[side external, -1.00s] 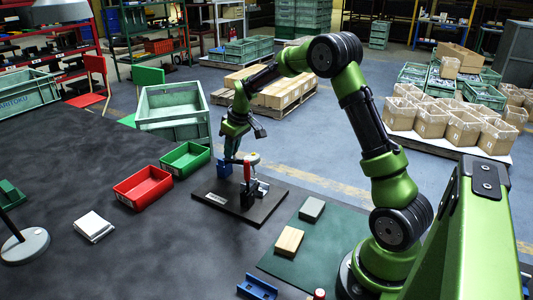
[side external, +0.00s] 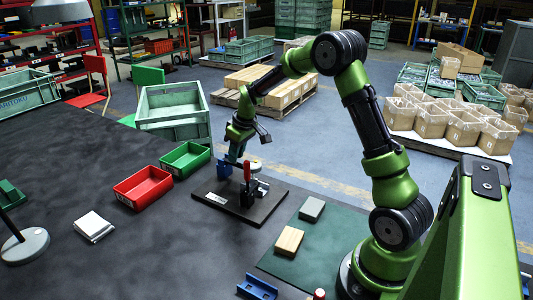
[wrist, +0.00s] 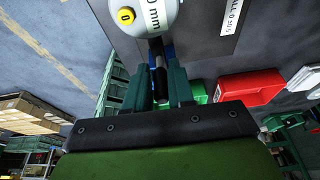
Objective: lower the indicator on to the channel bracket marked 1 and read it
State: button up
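The indicator has a round pale dial, seen side-on on the dark base plate (side external: 268,203) in the side view. In the wrist view the indicator (wrist: 150,16) shows "0 mm" in part and a yellow spot marked 0; its full face is cut off. My gripper (wrist: 158,88) is shut on the black rod below the dial; in the side view my gripper (side external: 235,156) is at the plate's left. A blue bracket (side external: 224,169) stands on the plate below my fingers. Another blue channel bracket (side external: 257,288) lies at the front. No number 1 is legible on either.
A red-handled clamp (side external: 247,175) stands close to the indicator. A red tray (side external: 143,188) and green tray (side external: 185,158) lie left of the plate. A grey block (side external: 311,209) and a tan block (side external: 289,241) rest on a green mat (side external: 330,237).

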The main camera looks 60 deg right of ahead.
jog(key=shift+o, duration=1.2)
jog(key=shift+w, duration=0.1)
jog(key=shift+r, duration=4.1)
